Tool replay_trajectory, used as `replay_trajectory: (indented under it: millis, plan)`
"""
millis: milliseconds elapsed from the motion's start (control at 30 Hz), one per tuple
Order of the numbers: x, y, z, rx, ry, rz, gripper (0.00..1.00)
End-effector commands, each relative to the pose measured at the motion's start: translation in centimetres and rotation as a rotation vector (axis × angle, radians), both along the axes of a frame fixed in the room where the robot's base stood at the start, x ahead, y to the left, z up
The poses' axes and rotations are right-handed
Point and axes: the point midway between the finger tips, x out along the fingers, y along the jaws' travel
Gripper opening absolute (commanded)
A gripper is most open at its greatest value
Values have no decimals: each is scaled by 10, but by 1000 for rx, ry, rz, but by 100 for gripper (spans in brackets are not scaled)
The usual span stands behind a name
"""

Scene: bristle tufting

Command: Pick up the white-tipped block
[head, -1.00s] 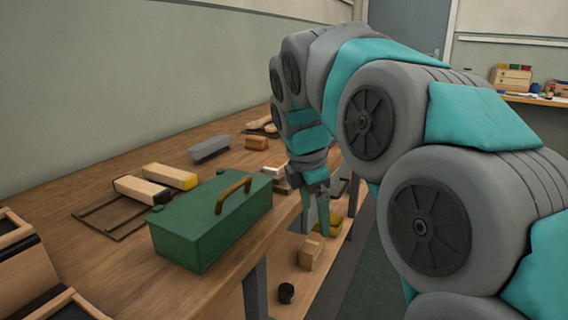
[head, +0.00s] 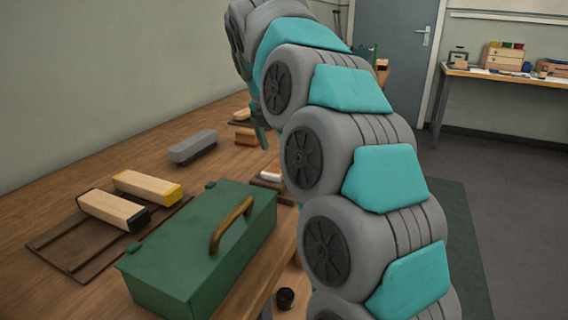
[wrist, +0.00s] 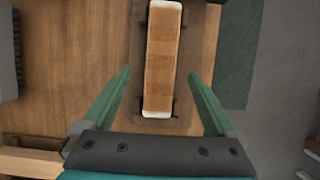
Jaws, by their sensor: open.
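The white-tipped block (wrist: 162,60) is a long brown wooden block with white ends, lying on a dark brown holder (wrist: 185,122) near the table's edge. In the wrist view it lies lengthwise ahead, between the lines of my two fingers. My gripper (wrist: 160,76) is open and empty, apparently above the block. The height gap is hard to judge.
A green toolbox (head: 175,262) with a brass handle stands at the table's front. A black-tipped block (head: 108,207) and a yellow-tipped block (head: 142,184) lie on a brown rack at left. A grey block (head: 192,147) lies farther back. Floor is open at right.

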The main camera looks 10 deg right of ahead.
Motion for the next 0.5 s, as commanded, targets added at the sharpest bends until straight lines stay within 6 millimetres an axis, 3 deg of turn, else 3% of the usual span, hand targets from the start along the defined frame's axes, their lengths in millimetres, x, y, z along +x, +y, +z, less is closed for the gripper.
replay_trajectory:
  millis: [333,500]
  plan:
    - [13,-12,-39,0,4,-1,92]
    - [17,-13,-44,1,-3,0,92]
